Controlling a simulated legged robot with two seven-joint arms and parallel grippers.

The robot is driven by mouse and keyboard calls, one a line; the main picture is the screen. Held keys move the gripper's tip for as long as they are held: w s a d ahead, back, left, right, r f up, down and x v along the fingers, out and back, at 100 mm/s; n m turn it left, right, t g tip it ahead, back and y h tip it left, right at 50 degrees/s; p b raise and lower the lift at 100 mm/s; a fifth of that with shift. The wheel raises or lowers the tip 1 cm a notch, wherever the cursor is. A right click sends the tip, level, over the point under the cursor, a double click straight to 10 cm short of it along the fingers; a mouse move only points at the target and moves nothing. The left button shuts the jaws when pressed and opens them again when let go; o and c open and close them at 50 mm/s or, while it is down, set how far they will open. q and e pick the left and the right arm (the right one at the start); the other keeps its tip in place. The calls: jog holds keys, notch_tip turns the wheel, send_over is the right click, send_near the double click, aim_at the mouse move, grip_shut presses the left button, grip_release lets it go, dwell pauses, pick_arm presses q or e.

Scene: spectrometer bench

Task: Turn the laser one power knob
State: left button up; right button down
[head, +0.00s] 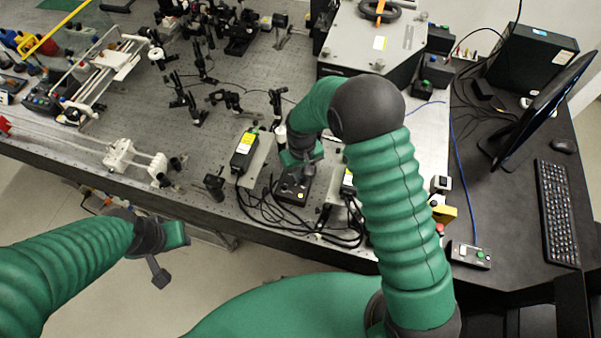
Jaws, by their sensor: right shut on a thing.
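A small black control box (291,190) sits on the optical bench near its front edge. My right gripper (302,168) comes down on this box from above and is shut on the laser one power knob. The knob itself is hidden by the gripper, so its angle does not show. My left gripper (160,272) hangs over the floor in front of the bench, apart from everything; I cannot tell whether it is open or shut.
A black box with a yellow label (243,150) stands just left of the control box. Loose black cables (275,215) lie in front. Optics posts (195,110) crowd the perforated bench (205,150). A monitor (545,105) and keyboard (556,212) are at right.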

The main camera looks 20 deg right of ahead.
aim_at(302, 178)
jog(key=shift+s+f+m, duration=0.1)
jog(key=shift+s+m, duration=0.15)
jog(key=shift+m, duration=0.35)
jog(key=c, duration=1.7)
grip_release()
jog(key=shift+c, duration=0.2)
jog(key=shift+o, duration=0.6)
jog(key=shift+s, duration=0.1)
jog(key=shift+r, duration=0.45)
notch_tip(302, 178, up, 16)
jog(key=b, duration=0.2)
